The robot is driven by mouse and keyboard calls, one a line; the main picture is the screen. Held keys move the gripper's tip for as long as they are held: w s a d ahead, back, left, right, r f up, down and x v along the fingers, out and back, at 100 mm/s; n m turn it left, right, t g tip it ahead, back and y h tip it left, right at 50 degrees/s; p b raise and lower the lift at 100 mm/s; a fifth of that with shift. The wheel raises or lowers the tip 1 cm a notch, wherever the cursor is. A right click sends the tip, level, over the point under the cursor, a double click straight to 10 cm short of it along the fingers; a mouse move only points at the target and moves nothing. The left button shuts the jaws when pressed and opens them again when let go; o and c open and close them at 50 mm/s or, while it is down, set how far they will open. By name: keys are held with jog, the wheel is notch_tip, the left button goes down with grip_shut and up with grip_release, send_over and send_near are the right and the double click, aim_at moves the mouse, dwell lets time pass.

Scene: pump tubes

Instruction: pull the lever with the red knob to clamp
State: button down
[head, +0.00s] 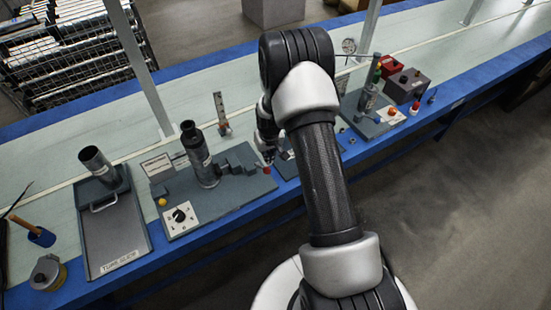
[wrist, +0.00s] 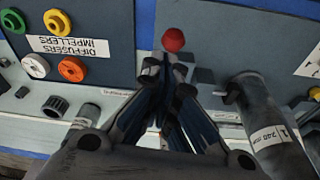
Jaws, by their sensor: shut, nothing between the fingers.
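The red knob (head: 267,170) sits at the right edge of the grey fixture plate (head: 232,203), beside a dark stepped block (head: 238,162). In the wrist view the red knob (wrist: 173,40) is just beyond my fingertips, apart from them in the picture. The lever under it is mostly hidden by my fingers. My gripper (wrist: 168,72) is shut and empty, pointing toward the knob. In the head view my gripper (head: 268,158) is small and partly hidden by my arm, close to the knob. Whether it touches the knob cannot be told.
A dark tube (head: 201,160) stands upright on the fixture plate; it also shows at the right of the wrist view (wrist: 262,120). A knob dial (head: 180,214) is at the plate's front. A panel with coloured rings (wrist: 70,69) lies left in the wrist view. A tray (head: 112,225) stands further left.

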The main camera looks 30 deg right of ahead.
jog(key=s+r+p, duration=0.1)
jog(key=s+r, duration=0.2)
jog(key=s, duration=0.4)
jog(key=shift+s+r, duration=0.25)
jog(key=shift+s, duration=0.1)
jog(key=shift+a, duration=0.1)
jog(key=s+a+r, duration=0.2)
jog(key=a+r, duration=0.1)
jog(key=r, duration=0.5)
jog(key=s+a+r+t, duration=0.1)
jog(key=a+r, duration=0.1)
jog(key=r, duration=0.5)
jog(key=s+a+r, duration=0.2)
jog(key=a+r, duration=0.1)
jog(key=r, duration=0.5)
jog(key=s+a+r, duration=0.3)
jog(key=s+r, duration=0.3)
jog(key=s, duration=0.3)
jog(key=s+a+r+n+t, duration=0.1)
jog(key=s+r, duration=0.4)
jog(key=s, duration=0.5)
jog(key=shift+s+a+r, duration=0.25)
jog(key=shift+a+r, duration=0.15)
jog(key=shift+a, duration=0.5)
